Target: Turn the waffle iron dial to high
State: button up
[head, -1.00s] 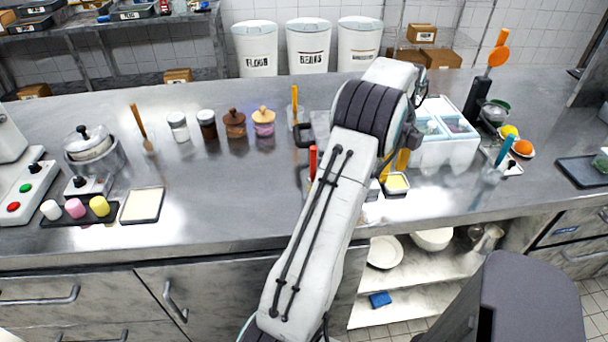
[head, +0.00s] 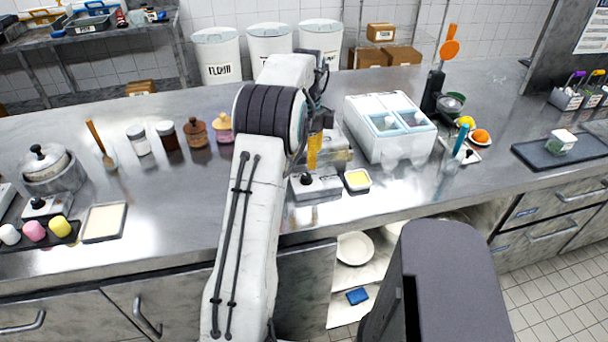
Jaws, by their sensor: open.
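A low metal appliance (head: 318,190) with a black knob (head: 306,179) on top stands near the counter's front edge, in the middle of the head view. It looks like the waffle iron with its dial, but the arm hides part of it. The dial's setting is too small to read. My gripper (head: 316,150), with orange-yellow fingers, points down above and just behind the knob. It is open, and I see nothing between its fingers. I cannot tell whether a fingertip touches the appliance.
A small dish with yellow contents (head: 357,180) sits right of the appliance. A white two-well container (head: 390,145) stands behind it. Several jars (head: 196,133) stand to the left. A second knobbed unit with a lidded pot (head: 45,170) is far left.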

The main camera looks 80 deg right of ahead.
aim_at(306, 176)
jog(key=shift+f, duration=0.1)
jog(key=shift+f+n, duration=0.3)
jog(key=shift+f, duration=3.3)
jog(key=shift+c, duration=0.4)
grip_shut()
